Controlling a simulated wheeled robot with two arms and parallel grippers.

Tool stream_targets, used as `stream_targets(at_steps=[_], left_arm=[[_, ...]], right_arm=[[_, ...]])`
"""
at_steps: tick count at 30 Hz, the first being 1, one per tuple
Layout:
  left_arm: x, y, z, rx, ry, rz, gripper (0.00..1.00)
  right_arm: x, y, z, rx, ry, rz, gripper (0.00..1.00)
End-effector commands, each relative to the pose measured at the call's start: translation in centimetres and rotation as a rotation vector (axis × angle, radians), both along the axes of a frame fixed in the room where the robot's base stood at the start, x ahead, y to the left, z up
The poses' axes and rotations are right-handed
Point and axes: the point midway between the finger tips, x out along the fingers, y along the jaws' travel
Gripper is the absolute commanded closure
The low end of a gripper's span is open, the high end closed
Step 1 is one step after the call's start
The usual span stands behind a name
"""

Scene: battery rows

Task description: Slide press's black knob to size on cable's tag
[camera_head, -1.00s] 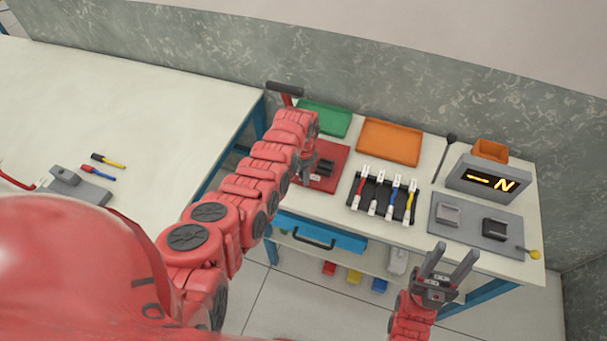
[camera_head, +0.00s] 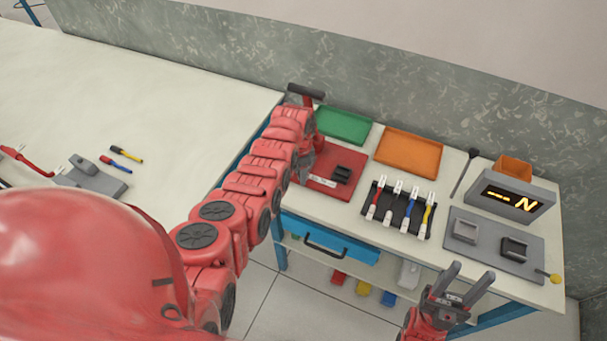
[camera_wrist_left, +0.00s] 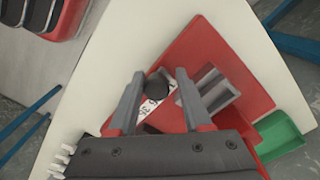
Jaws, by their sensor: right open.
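The press's red plate (camera_head: 347,189) lies on the small table, with a dark block (camera_head: 342,173) on it. In the left wrist view the plate (camera_wrist_left: 240,65) bears a grey slotted block (camera_wrist_left: 217,91), a black knob (camera_wrist_left: 158,84) and a white number strip (camera_wrist_left: 165,102), partly covered. My left gripper (camera_wrist_left: 160,76) is open, one finger on each side of the knob with gaps; its height above the plate is unclear. Cables with white tags (camera_head: 399,187) stand in a black rack; the tags are unreadable here. My right gripper (camera_head: 471,280) is open and empty before the table.
A green tray (camera_head: 345,125) and an orange tray (camera_head: 408,153) lie behind the press. A black-handled lever (camera_head: 306,92) rises behind my left arm.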

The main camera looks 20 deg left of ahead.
Motion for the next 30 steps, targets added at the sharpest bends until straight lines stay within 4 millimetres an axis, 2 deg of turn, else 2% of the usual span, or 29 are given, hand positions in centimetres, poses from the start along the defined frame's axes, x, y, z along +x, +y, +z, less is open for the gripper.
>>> stream_targets(at_steps=[1,3,16,23,30], left_arm=[[0.0,0.0,0.0,-0.001,0.001,-0.001,0.41],[0.0,-0.1,0.0,-0.001,0.000,-0.001,0.34],[0.2,-0.3,0.5,-0.003,-0.004,-0.003,0.34],[0.1,-0.3,2.8,-0.004,-0.004,-0.002,0.34],[0.3,-0.2,6.7,-0.002,-0.010,-0.002,0.34]], right_arm=[[0.0,0.0,0.0,0.000,0.000,0.000,0.50],[0.0,0.0,0.0,0.000,0.000,0.000,0.50],[0.0,0.0,-0.2,0.000,0.000,0.000,0.50],[0.0,0.0,-0.7,0.000,0.000,0.000,0.50],[0.0,0.0,-2.4,0.000,0.000,0.000,0.50]])
